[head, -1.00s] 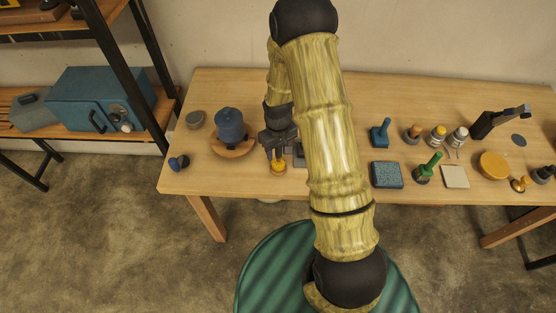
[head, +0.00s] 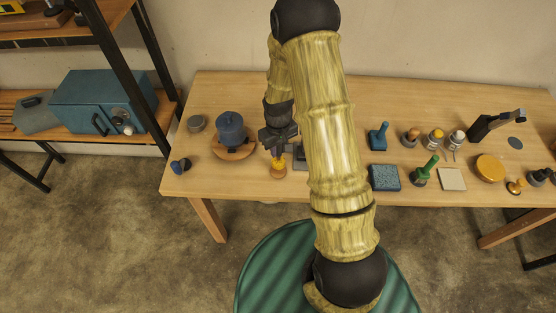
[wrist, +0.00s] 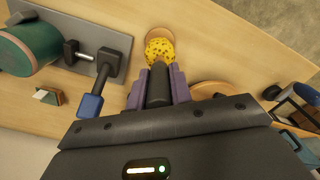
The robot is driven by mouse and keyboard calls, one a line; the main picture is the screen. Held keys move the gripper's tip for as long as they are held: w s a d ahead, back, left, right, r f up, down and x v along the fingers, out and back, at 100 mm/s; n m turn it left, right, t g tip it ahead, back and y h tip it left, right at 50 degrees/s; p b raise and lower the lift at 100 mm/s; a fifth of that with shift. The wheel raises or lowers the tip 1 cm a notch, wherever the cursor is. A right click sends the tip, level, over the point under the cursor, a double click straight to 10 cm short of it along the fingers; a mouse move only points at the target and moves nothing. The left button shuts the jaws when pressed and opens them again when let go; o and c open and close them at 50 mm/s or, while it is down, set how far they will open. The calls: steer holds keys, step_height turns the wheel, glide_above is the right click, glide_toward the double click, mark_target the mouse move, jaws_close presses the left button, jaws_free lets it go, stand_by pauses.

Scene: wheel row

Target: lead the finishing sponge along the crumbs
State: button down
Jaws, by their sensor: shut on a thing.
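My gripper (head: 278,146) is in the left-centre of the head view, low over the table. In the wrist view its purple fingers (wrist: 158,88) are shut around a dark upright stem. At the far end of the stem is a yellow, dark-spotted piece (wrist: 160,50), which I take for the finishing sponge; it also shows in the head view (head: 278,163). A tan round disc (wrist: 160,34) lies just beyond or under it. I cannot tell whether sponge and disc are one piece. I cannot make out any crumbs. My arm hides part of the table.
A blue pot (head: 231,129) on a round wooden board (head: 233,153) stands close left. A grey plate (head: 301,154) with fittings is close right. A blue block (head: 384,178), a green-handled tool (head: 424,170) and a yellow disc (head: 489,168) stand further right. The front edge is near.

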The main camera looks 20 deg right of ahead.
steer(key=shift+r+p, duration=1.3)
steer(key=shift+r, duration=0.65)
steer(key=shift+r+p, duration=1.85)
steer(key=shift+r, duration=0.75)
steer(key=shift+d+f, duration=0.1)
steer(key=shift+f, duration=0.05)
